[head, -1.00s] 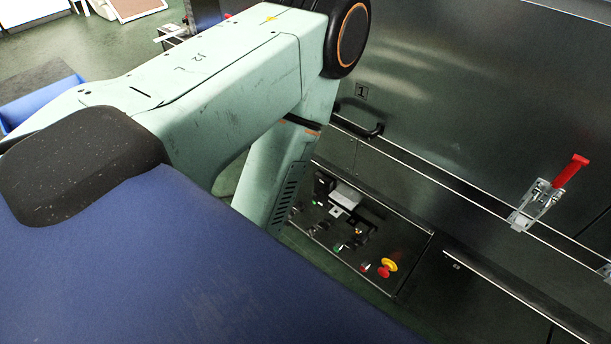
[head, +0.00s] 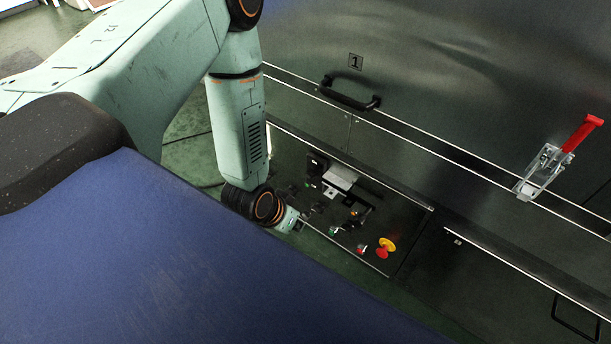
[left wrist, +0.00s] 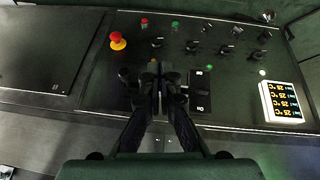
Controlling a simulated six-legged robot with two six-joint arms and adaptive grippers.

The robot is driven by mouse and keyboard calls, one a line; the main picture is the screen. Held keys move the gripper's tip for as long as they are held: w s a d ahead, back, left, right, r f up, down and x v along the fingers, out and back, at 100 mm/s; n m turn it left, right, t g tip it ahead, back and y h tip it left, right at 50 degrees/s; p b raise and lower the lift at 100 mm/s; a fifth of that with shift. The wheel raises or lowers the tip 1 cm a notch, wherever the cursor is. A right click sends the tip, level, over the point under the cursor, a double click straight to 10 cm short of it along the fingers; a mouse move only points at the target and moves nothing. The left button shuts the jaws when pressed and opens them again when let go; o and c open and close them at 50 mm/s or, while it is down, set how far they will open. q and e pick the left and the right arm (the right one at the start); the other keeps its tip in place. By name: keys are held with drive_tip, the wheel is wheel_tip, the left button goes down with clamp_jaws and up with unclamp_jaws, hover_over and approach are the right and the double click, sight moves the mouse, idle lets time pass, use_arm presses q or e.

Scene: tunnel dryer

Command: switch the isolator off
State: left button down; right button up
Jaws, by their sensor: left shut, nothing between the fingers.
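The isolator shows on the dark control panel as a black plate (left wrist: 201,84) with upside-down "On" lettering at its lower end, right beside my fingers in the left wrist view. Its handle is hard to make out, and my fingers may hide part of it. My left gripper (left wrist: 158,80) is shut and empty, its fingertips in front of the panel just left of that plate. I cannot tell whether they touch anything. In the head view my left gripper (head: 304,218) is small and dark at the panel's left edge. My right gripper is not in view.
The panel also bears a red emergency stop on a yellow base (head: 386,247), a green button (head: 334,231), several black knobs and a lit temperature display (left wrist: 285,103). A black door handle (head: 349,95) and a red-handled clamp (head: 560,155) are above and right.

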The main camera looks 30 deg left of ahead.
sight(311, 175)
use_arm(q)
drive_tip(key=w+a+r+m+t+b, duration=0.1)
drive_tip(key=w+a+t, duration=0.3)
drive_tip(key=w+a, duration=0.6)
drive_tip(key=w+b, duration=0.1)
drive_tip(key=w, duration=0.1)
drive_tip(key=shift+w+y, duration=0.4)
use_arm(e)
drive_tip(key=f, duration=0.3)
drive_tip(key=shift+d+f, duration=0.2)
use_arm(q)
drive_tip(key=shift+a, duration=0.1)
drive_tip(key=shift+b+x, duration=2.7)
drive_tip(key=shift+x, duration=2.25)
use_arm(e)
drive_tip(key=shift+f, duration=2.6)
